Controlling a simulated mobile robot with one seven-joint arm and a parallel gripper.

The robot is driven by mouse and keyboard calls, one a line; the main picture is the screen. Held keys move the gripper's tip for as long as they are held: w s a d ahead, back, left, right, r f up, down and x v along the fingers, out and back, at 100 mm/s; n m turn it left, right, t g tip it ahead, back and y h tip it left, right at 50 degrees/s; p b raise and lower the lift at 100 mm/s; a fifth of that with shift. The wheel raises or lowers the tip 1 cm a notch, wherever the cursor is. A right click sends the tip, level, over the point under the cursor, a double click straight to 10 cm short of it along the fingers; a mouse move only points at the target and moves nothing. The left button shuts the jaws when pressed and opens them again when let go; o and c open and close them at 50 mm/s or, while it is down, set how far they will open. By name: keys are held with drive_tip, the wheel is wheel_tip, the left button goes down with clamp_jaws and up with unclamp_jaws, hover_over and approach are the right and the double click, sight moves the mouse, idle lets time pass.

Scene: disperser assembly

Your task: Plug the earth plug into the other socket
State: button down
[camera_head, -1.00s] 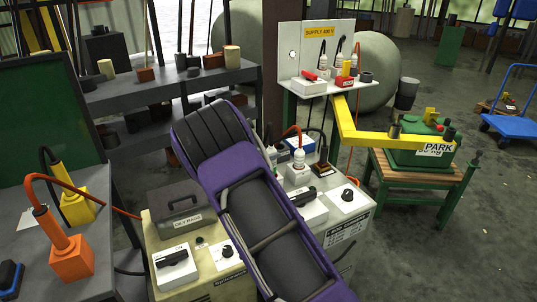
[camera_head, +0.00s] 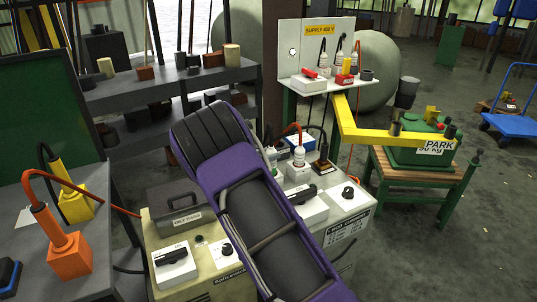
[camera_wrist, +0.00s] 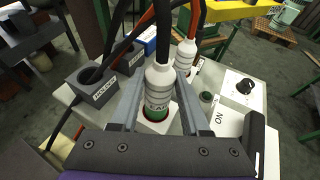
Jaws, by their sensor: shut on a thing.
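The label is only partly readable. The plug's lower end is over a red-ringed socket (camera_wrist: 153,115) on a white plate; I cannot tell how deep it sits. A second white plug (camera_wrist: 186,54) with an orange cable stands just behind it; it also shows in the head view (camera_head: 299,157). My purple arm hides the gripper in the head view.
A grey block marked HOLDER (camera_wrist: 97,88) stands left of the gripped plug, with another grey block (camera_wrist: 127,60) behind. A black knob (camera_wrist: 244,87) and a switch panel marked ON lie to the right. Supply shelf (camera_head: 313,85) and yellow beam (camera_head: 372,132) stand beyond.

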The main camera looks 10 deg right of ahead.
drive_tip(key=shift+f+b, duration=0.95)
drive_tip(key=shift+f, duration=0.45)
drive_tip(key=shift+c, duration=1.5)
unclamp_jaws()
drive_tip(key=p+v, duration=0.1)
drive_tip(key=v, duration=1.6)
drive_tip(key=shift+s+a+r, duration=0.1)
drive_tip(key=shift+a+r, duration=0.05)
drive_tip(key=shift+p, duration=0.3)
